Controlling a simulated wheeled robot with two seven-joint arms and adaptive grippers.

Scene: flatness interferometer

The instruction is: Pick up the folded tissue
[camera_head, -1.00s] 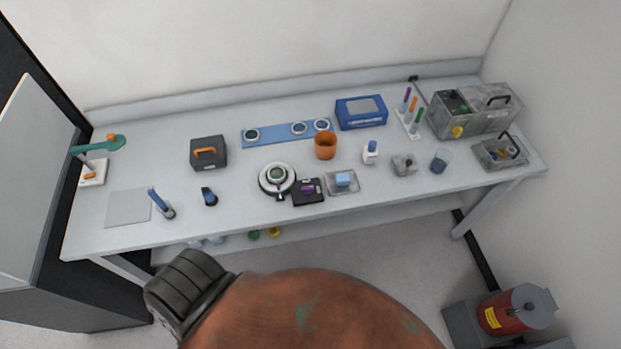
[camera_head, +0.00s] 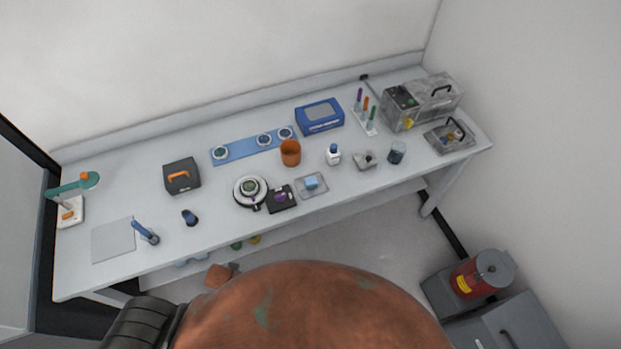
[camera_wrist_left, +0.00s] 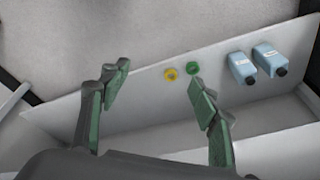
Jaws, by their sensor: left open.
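A small light-blue block (camera_head: 312,182), which looks like the folded tissue, sits in a shallow clear tray (camera_head: 322,191) near the front edge of the table, right of the middle. My left gripper (camera_wrist_left: 160,95) shows in the left wrist view, its green-padded fingers spread wide with nothing between them. It faces the lower shelf and floor area, and the tissue is not in that view. No gripper fingers show in the head view, and my right gripper is out of sight.
Beside the tray are a black case (camera_head: 281,199) and a round white stand (camera_head: 250,191). An orange cup (camera_head: 290,153) and a white bottle (camera_head: 333,155) stand behind. The lower shelf (camera_wrist_left: 130,115) holds blue bottles (camera_wrist_left: 241,67) and yellow and green round items.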

